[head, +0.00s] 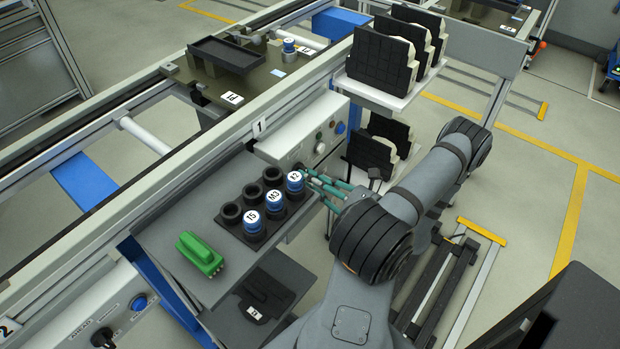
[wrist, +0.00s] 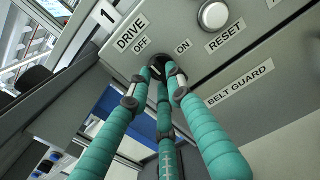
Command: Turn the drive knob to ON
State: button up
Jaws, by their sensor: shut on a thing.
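The drive knob (wrist: 163,57) is a small black knob on the grey control panel (wrist: 180,25) of station 1, under the printed words DRIVE, OFF and ON. My gripper (wrist: 163,72) has its teal fingers closed around the knob from below in the wrist view. The fingers cover most of the knob, so I cannot tell whether it points to OFF or ON. In the head view my gripper (head: 308,178) reaches the lower front of the panel (head: 290,143), beside the cup marked X2; the knob is hard to make out there.
A white RESET button (wrist: 213,14) sits right of the knob, above the BELT GUARD label (wrist: 240,85). A black holder (head: 228,213) with several blue-and-white cups and a green connector (head: 200,254) stand on the shelf near my gripper. Racked black parts (head: 383,60) stand behind.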

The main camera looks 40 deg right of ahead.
grip_shut()
jog(key=m+p, duration=0.1)
jog(key=m, duration=0.5)
jog(key=m+p, duration=0.1)
jog(key=m, duration=0.5)
jog(key=m+p, duration=0.1)
jog(key=m, duration=0.4)
jog(key=shift+d+r+m+p, duration=0.15)
jog(key=shift+r+m+p, duration=0.25)
dwell(0.6)
